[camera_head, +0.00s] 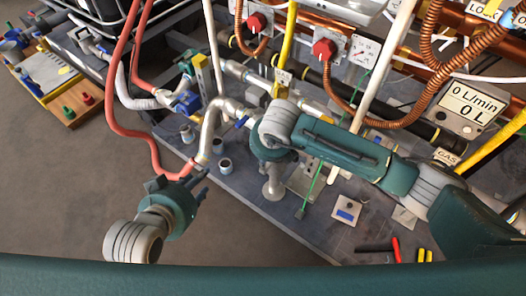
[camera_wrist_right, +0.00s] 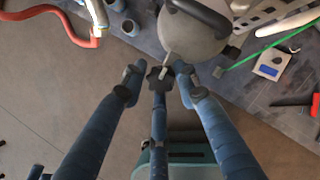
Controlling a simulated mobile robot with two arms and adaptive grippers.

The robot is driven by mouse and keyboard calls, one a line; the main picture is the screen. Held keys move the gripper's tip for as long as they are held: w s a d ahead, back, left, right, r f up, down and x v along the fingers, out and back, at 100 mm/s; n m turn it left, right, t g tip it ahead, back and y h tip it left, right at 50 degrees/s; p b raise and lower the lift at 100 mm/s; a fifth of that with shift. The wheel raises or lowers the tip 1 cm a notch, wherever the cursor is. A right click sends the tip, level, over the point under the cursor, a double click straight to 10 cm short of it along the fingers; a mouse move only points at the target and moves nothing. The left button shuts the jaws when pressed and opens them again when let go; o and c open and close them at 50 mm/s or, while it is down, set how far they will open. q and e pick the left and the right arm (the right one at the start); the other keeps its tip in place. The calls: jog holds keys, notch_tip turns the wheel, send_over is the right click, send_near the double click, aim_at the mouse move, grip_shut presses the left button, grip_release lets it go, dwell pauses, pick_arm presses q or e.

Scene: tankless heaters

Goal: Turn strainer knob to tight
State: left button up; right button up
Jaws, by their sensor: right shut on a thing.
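The strainer knob (camera_wrist_right: 160,79) is small, dark and lobed. In the right wrist view it sits at the top centre, below a rounded grey metal body (camera_wrist_right: 190,38). My right gripper (camera_wrist_right: 157,74) has its blue fingers closed around the knob. In the head view my right wrist covers this spot, so the knob and fingertips are hidden there. Any tight marking or the knob's turn angle cannot be made out.
A red hose (camera_head: 120,110) and a grey pipe (camera_head: 210,130) run at the left. Red valve knobs (camera_head: 325,49), copper pipes and a flow display (camera_head: 472,105) stand behind. A grey bench (camera_head: 255,188) carries small fittings and tools.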

jog(key=shift+w+r, duration=0.4)
jog(key=shift+w, duration=0.15)
jog(key=o, duration=1)
jog(key=shift+o, duration=0.3)
jog(key=shift+f, duration=0.1)
jog(key=shift+s+d+f, duration=0.1)
jog(key=shift+s+f, duration=0.05)
jog(key=shift+s, duration=0.05)
jog(key=v, duration=1.2)
